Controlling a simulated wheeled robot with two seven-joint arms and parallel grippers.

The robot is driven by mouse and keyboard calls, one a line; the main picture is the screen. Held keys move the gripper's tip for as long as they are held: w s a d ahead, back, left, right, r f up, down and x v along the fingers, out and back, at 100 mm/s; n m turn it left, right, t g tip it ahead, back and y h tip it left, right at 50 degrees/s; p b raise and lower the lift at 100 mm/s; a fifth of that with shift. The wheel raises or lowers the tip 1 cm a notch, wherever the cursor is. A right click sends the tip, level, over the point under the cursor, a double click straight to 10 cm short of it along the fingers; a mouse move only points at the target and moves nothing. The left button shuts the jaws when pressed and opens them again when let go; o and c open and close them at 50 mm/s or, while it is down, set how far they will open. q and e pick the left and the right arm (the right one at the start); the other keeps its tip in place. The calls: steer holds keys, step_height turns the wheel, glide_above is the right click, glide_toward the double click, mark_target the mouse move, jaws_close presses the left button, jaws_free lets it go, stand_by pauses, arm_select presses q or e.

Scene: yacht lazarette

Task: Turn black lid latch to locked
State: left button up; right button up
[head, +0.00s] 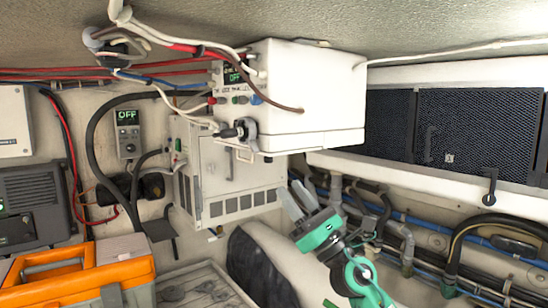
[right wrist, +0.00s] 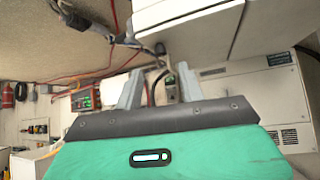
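A black latch-like handle (head: 490,186) hangs from the front edge of a white ledge at the right in the head view, its lower end pointing down. Another black turning part (head: 238,131) sits on the lower left corner of a white box (head: 310,95). I cannot tell for certain which is the lid latch. My right gripper (head: 298,197), green with grey fingers, is below the white box, apart from both. In the right wrist view its fingers (right wrist: 159,88) are spread with nothing between them. My left gripper is not in view.
A white vented cabinet (head: 235,175) stands left of my right gripper. Hoses and blue pipes (head: 430,228) run along the wall at the lower right. Dark mesh panels (head: 455,133) sit above the ledge. An orange toolbox (head: 78,280) is at the lower left.

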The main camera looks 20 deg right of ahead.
steer(key=p+x, duration=0.3)
steer(key=x, duration=0.4)
jaws_close()
